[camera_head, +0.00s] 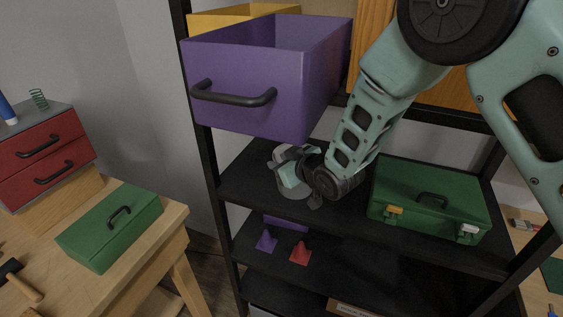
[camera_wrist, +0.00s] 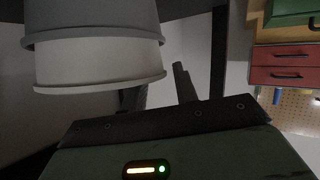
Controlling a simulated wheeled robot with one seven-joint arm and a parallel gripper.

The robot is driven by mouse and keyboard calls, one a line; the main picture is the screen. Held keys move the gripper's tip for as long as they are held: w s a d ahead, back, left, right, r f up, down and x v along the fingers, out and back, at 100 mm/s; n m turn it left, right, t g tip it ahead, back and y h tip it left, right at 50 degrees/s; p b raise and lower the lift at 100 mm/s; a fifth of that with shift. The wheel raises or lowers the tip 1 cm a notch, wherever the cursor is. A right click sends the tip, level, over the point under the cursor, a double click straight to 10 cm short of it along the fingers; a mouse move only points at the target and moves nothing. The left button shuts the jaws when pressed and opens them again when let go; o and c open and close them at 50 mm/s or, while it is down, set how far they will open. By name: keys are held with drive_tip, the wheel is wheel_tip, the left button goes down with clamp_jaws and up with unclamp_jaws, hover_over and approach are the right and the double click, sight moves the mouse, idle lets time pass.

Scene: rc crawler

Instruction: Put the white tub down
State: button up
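The white tub (camera_head: 293,190) is at the left part of the middle black shelf in the head view, partly hidden by my gripper (camera_head: 298,172). I cannot tell whether its base touches the shelf. In the wrist view the tub (camera_wrist: 98,65) is large and close at the upper left, with a white wall between grey bands. A dark finger (camera_wrist: 183,83) of my gripper stands to the right of it. The other finger is not clear, and I cannot tell whether the fingers press on the tub.
A purple bin (camera_head: 240,95) sits on the shelf above. A green toolbox (camera_head: 425,200) stands to the right on the tub's shelf. Purple (camera_head: 266,241) and red (camera_head: 300,254) cones are on the shelf below. A workbench with a green box (camera_head: 110,225) is at left.

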drive_tip(key=shift+r, duration=0.15)
drive_tip(key=shift+r+p, duration=0.25)
drive_tip(key=shift+p, duration=0.2)
drive_tip(key=s+d+r+g+h+b, duration=0.1)
drive_tip(key=s+d, duration=0.4)
drive_tip(key=s, duration=0.7)
drive_tip(key=s+d+r+m+g+h+b, duration=0.1)
drive_tip(key=s+d+r+g+h, duration=0.2)
drive_tip(key=s, duration=0.9)
drive_tip(key=s+d+r+g+h+b, duration=0.2)
drive_tip(key=s+d+g, duration=0.4)
drive_tip(key=s, duration=0.6)
drive_tip(key=shift+s+d+r+m+h, duration=0.15)
drive_tip(key=shift+s+d+m+h, duration=0.2)
drive_tip(key=shift+d+h, duration=0.65)
drive_tip(key=shift+d, duration=0.2)
